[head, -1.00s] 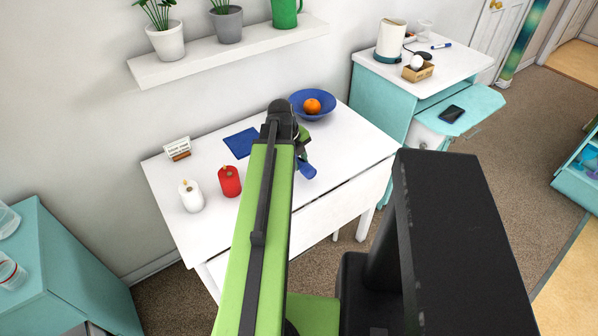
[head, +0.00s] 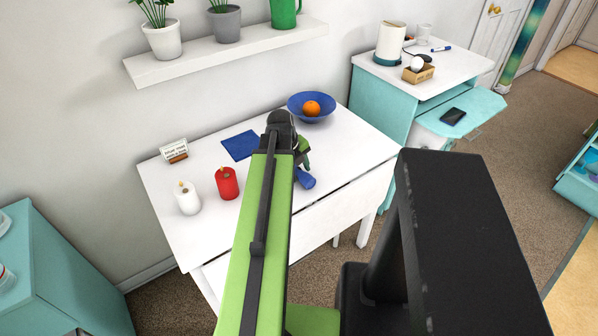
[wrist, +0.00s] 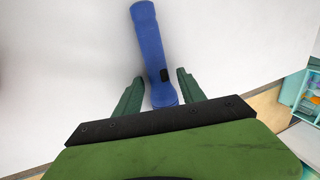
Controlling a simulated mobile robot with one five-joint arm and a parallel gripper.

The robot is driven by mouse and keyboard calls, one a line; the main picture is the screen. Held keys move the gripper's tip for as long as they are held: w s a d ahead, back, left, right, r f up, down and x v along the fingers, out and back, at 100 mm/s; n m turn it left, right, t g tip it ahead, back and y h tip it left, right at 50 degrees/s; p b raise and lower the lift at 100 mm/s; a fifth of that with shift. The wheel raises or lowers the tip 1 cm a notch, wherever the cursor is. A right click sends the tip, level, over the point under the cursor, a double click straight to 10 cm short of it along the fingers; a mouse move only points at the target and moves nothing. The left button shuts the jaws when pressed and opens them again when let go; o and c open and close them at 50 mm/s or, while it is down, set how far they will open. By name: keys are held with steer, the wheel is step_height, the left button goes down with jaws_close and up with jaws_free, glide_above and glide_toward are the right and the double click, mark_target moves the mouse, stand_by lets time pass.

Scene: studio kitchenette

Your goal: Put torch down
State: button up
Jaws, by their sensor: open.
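The blue torch (head: 306,180) lies on the white table (head: 345,150), near its front edge. In the wrist view the torch (wrist: 149,42) points away from my gripper, with a black switch on its side. My gripper (wrist: 160,76) is open, with one green finger on each side of the torch's near end and a visible gap at both sides. In the head view my gripper (head: 303,158) is at the torch, partly hidden behind my arm.
A red candle (head: 228,184), a white candle (head: 187,198), a blue cloth (head: 240,145), a small sign (head: 174,151) and a blue bowl (head: 325,118) with an orange (head: 312,108) are on the table. The table's right part is clear.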

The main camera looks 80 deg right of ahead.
steer(key=p+v, duration=1.1)
steer(key=v, duration=0.1)
steer(key=shift+r+p, duration=0.15)
steer(key=shift+p, duration=0.2)
